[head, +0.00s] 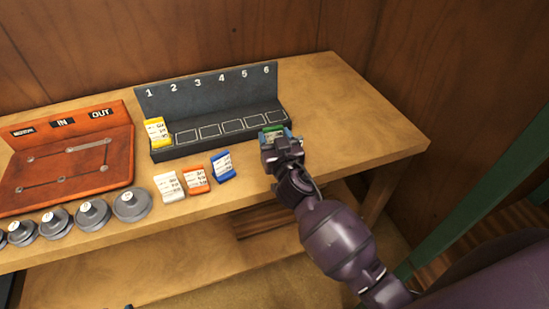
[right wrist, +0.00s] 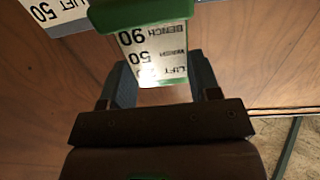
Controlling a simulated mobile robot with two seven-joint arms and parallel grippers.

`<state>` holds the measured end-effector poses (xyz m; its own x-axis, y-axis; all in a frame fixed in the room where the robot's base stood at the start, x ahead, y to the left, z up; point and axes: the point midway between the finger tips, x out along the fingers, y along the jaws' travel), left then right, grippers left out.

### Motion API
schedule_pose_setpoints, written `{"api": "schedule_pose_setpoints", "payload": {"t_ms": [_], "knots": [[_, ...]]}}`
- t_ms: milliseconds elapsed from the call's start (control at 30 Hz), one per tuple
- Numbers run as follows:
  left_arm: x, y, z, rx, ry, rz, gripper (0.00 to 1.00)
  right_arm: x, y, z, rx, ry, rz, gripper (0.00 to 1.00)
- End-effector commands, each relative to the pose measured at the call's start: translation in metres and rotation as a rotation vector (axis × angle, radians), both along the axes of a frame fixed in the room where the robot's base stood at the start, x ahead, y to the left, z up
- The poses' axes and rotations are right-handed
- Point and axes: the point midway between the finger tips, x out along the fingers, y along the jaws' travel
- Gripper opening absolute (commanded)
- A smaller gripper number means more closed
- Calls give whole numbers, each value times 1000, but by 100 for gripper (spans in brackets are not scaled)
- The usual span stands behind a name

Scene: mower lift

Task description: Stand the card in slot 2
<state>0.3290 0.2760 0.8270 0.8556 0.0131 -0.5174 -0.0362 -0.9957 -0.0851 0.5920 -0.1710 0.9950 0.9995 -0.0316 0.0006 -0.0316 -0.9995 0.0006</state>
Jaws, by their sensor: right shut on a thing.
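The dark card rack (head: 225,95) stands at the back of the bench with slots numbered 1 to 6. A yellow card (head: 155,130) stands in slot 1. Slot 2 (head: 187,137) is an empty outlined square. My right gripper (head: 274,138) is shut on a green card (head: 272,129), at the rack's right end near slot 6. In the right wrist view the green-edged card (right wrist: 152,45) sits between the two fingers, its printed face showing. I cannot tell whether the card touches the rack. My left gripper is not in view.
An orange-red board (head: 70,165) and several grey round weights (head: 132,205) are on the left. The bench (head: 370,130) is clear right of the rack.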

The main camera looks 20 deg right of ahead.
Motion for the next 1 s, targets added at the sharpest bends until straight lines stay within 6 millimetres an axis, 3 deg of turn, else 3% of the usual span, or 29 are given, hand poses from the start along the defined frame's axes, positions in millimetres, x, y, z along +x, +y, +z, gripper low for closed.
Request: {"api": "schedule_pose_setpoints", "payload": {"t_ms": [100,267,533,1000], "knots": [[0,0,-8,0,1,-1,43,0,0,-19,0,3,0,33],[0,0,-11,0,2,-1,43,0,0,-27,0,1,-1,33],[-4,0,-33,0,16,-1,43,0,0,-62,2,3,-1,33],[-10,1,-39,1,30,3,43,0,0,-65,1,0,0,33]]}}
